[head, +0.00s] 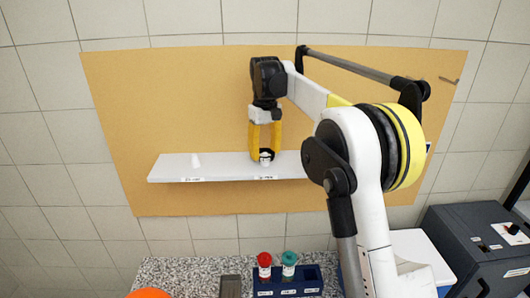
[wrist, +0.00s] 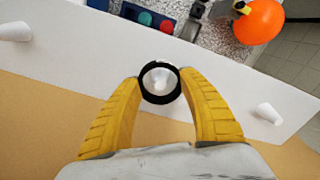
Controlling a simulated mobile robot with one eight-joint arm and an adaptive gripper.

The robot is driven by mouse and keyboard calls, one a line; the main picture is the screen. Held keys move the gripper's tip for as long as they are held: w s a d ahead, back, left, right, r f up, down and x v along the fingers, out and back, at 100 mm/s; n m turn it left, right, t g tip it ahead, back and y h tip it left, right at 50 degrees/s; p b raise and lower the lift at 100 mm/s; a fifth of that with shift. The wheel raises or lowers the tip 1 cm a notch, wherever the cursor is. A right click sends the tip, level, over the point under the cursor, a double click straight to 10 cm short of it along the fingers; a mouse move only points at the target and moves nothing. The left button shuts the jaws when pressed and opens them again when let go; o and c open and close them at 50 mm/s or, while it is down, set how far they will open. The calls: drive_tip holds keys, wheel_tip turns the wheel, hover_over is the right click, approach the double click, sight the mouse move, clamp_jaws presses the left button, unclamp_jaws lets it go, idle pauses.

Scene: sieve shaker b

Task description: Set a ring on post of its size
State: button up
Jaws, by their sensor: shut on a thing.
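My gripper (head: 264,150) hangs at the white shelf, and its yellow fingers are shut on a black ring (head: 270,150). In the wrist view, the ring (wrist: 160,101) is between the fingertips of my gripper (wrist: 160,86), and a white post (wrist: 159,77) shows inside its opening. I cannot tell whether the ring is around the post or just above it. A second white post (head: 196,162) stands to the left on the shelf in the head view. The wrist view shows two other white posts, one at left (wrist: 15,31) and one at right (wrist: 268,113).
The white shelf (head: 225,167) has small labels on its front edge and sits against a tan board (head: 130,110). Below are a speckled counter (head: 180,275), a blue rack (head: 305,280) with red-capped and green-capped vials, an orange ball (wrist: 259,22) and a dark machine (head: 465,250).

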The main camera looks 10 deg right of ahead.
drive_tip(key=shift+f+b, duration=0.8)
drive_tip(key=shift+f, duration=0.55)
drive_tip(key=o, duration=0.9)
drive_tip(key=shift+r, duration=0.15)
wheel_tip(320, 180, up, 12)
drive_tip(key=s+f+m+t+b, duration=0.1)
drive_tip(key=s+f+t+b, duration=0.1)
drive_tip(key=s+f+b, duration=1)
drive_tip(key=s+f+m+t+b, duration=0.1)
drive_tip(key=s+f+b, duration=1.1)
drive_tip(key=f, duration=1.2)
drive_tip(key=s+f+m+t+b, duration=0.1)
drive_tip(key=s+f+t+b, duration=0.3)
drive_tip(key=s+f+b, duration=0.7)
wheel_tip(320, 180, down, 7)
drive_tip(key=b, duration=0.3)
drive_tip(key=shift+s+m+b, duration=0.3)
drive_tip(key=shift+s+m, duration=0.1)
